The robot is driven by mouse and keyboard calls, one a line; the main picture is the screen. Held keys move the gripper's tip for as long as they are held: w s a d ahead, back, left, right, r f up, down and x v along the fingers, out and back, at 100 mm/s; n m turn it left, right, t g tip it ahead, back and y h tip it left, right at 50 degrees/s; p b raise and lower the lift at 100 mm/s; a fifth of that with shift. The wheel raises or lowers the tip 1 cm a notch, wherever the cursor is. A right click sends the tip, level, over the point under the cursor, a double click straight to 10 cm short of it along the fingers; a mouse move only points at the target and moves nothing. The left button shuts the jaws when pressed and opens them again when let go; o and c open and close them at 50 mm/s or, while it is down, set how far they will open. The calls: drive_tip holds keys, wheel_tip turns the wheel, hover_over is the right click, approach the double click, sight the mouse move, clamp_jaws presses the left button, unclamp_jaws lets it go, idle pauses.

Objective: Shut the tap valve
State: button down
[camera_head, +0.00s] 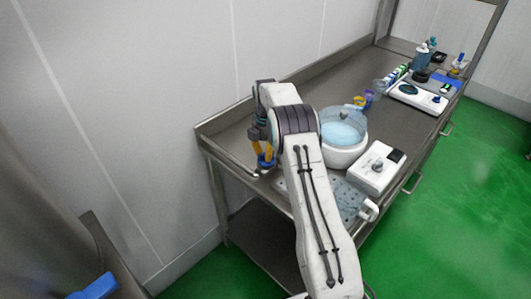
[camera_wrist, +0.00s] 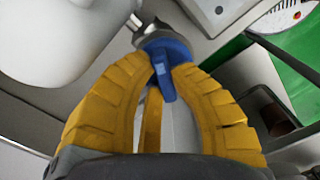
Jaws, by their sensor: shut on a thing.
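The tap valve's blue handle (camera_wrist: 165,68) shows at the top middle of the wrist view, with its lever pointing down between my fingers. A silver metal tap body (camera_wrist: 148,33) sits just beyond it. My fingers partly hide the handle, and I cannot tell the valve's inner state.
On the steel table (camera_head: 375,118), a white pot with a clear bluish lid (camera_head: 343,127) stands right of my arm. A white box with a knob (camera_head: 376,168) and a perforated tray (camera_head: 350,199) are near it. Several small items stand farther back. A wall (camera_head: 180,90) rises behind.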

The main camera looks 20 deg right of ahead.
drive_tip(key=m, duration=0.6)
drive_tip(key=shift+s+d+m, duration=0.1)
drive_tip(key=shift+d+m, duration=0.05)
drive_tip(key=shift+m, duration=0.15)
drive_tip(key=m, duration=0.5)
drive_tip(key=shift+s+f, duration=0.1)
drive_tip(key=shift+m, duration=0.4)
drive_tip(key=c, duration=1.1)
unclamp_jaws()
wheel_tip(320, 180, up, 12)
